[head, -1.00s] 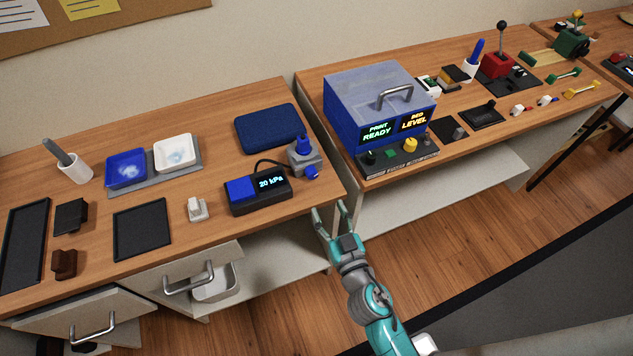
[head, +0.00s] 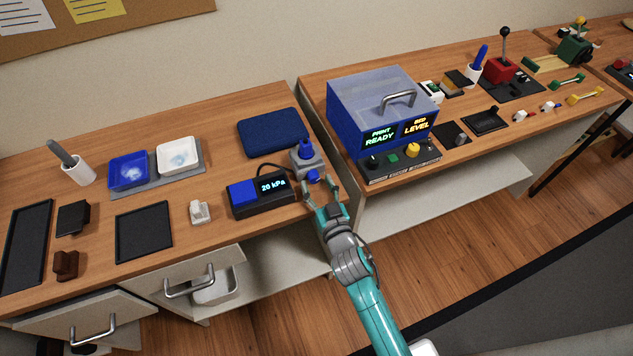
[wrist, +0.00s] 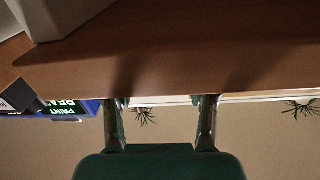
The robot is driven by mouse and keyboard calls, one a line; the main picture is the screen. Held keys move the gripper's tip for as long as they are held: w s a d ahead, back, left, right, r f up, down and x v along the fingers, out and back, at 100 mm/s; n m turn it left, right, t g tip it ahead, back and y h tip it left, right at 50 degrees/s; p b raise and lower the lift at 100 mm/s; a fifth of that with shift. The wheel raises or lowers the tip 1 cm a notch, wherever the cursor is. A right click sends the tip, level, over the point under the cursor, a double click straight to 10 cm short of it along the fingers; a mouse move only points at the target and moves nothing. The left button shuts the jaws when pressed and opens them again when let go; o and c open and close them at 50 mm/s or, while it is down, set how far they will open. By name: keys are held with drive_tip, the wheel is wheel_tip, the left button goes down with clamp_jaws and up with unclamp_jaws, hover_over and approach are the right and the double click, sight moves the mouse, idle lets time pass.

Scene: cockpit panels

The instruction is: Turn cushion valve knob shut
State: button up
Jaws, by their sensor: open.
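The valve is a grey block (head: 308,163) with a blue cap (head: 306,147) on top and a blue knob (head: 313,176) low on its front, near the front right corner of the left desk. My gripper (head: 319,183) is open, and in the head view its two fingers appear on either side of the blue knob. I cannot tell whether they touch it.
A navy cushion (head: 269,132) lies behind the valve. A blue printer box (head: 381,105) with lit panels stands on the right desk, across a narrow gap. A white switch block (head: 200,211) and a black tray (head: 144,231) lie further left.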

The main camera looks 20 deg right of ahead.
drive_tip(key=shift+w, duration=0.65)
clamp_jaws()
drive_tip(key=shift+n, duration=2.3)
unclamp_jaws()
drive_tip(key=shift+s, duration=0.1)
drive_tip(key=s, duration=1.1)
drive_tip(key=shift+s+a, duration=0.25)
drive_tip(key=shift+s, duration=0.15)
drive_tip(key=shift+f, duration=0.1)
